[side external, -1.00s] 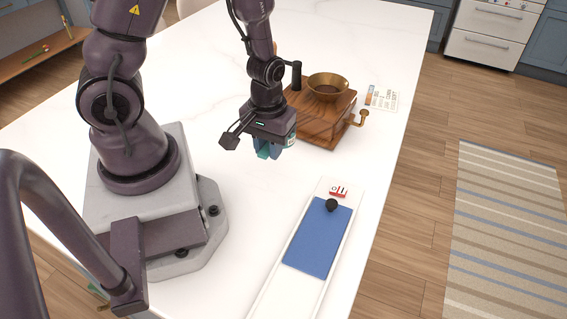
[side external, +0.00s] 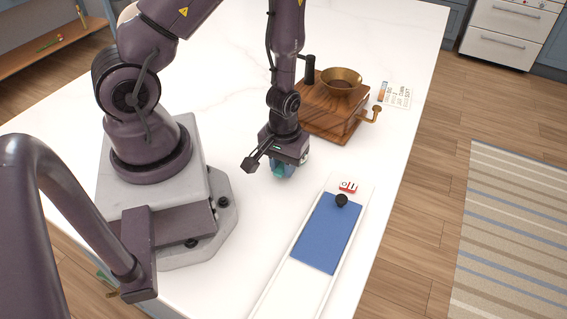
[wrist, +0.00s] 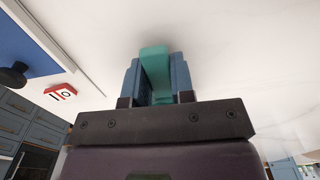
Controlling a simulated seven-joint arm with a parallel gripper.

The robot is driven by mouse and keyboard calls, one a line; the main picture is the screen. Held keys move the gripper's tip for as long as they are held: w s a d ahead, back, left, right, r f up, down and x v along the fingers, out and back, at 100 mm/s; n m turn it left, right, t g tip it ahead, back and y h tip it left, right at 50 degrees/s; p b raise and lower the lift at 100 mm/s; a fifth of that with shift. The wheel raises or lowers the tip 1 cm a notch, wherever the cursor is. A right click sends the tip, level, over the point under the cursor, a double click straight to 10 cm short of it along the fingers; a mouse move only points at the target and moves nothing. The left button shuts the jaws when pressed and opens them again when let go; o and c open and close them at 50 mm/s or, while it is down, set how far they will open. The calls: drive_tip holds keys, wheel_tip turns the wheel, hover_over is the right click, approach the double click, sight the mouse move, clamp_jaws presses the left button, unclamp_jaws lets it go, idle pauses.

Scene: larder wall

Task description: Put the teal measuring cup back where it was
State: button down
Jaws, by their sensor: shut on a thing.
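The teal measuring cup (wrist: 155,72) shows in the wrist view as a teal bar between the two blue fingers of my gripper (wrist: 158,78). My gripper is shut on it. In the side view my gripper (side external: 283,171) points down over the white counter, with a bit of teal at its fingertips. Most of the cup is hidden by the fingers, and I cannot tell whether it touches the counter.
A wooden grinder (side external: 318,113) with a brass bowl (side external: 341,80) stands behind my gripper, with a printed card (side external: 398,95) to its right. A long white board with a blue panel (side external: 328,232) and black knob (side external: 341,200) lies at front right. Bare counter surrounds my gripper.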

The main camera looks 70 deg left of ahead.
drive_tip(key=c, duration=1)
unclamp_jaws()
drive_tip(key=shift+f, duration=0.15)
drive_tip(key=s+d+r+m+t, duration=0.1)
drive_tip(key=r+m+t, duration=0.1)
drive_tip(key=r, duration=0.9)
drive_tip(key=s+d+r+m+t, duration=0.1)
drive_tip(key=r+m, duration=0.3)
drive_tip(key=r, duration=0.8)
drive_tip(key=s+d+r+m+t, duration=0.2)
drive_tip(key=r+m, duration=0.1)
drive_tip(key=r, duration=0.8)
drive_tip(key=shift+d+r+t, duration=0.25)
drive_tip(key=shift+r+t, duration=0.05)
